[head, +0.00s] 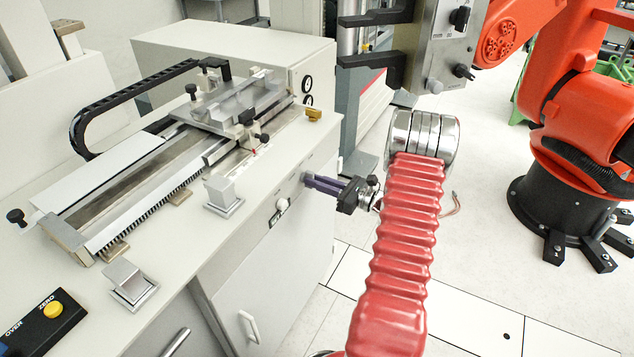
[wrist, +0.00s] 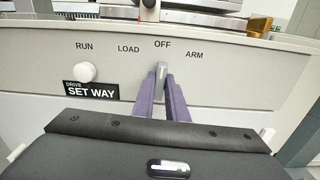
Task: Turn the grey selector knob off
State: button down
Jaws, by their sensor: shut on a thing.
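The grey selector knob (wrist: 161,74) is on the machine's front panel in the wrist view, its bar close to upright just below the word OFF. LOAD is printed to its left and ARM to its right. My gripper (wrist: 166,86) has purple fingers reaching up to the panel, one on each side of the knob, shut on it. In the head view my gripper (head: 312,182) comes to the cabinet front from the right. The knob is too small and covered there to read its angle.
A white round knob (wrist: 85,72) sits left of the grey one, under RUN, beside the black SET WAY plate (wrist: 91,90). The light cabinet's top (head: 165,245) carries a slide. An orange robot arm (head: 575,100) stands at the right. Floor is open between.

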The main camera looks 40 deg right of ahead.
jog(key=shift+f+n, duration=0.1)
jog(key=shift+n, duration=0.2)
jog(key=c, duration=1.8)
grip_release()
jog(key=shift+o, duration=0.2)
jog(key=shift+s, duration=0.1)
jog(key=v, duration=1.3)
jog(key=shift+s, duration=0.35)
jog(key=shift+d, duration=0.1)
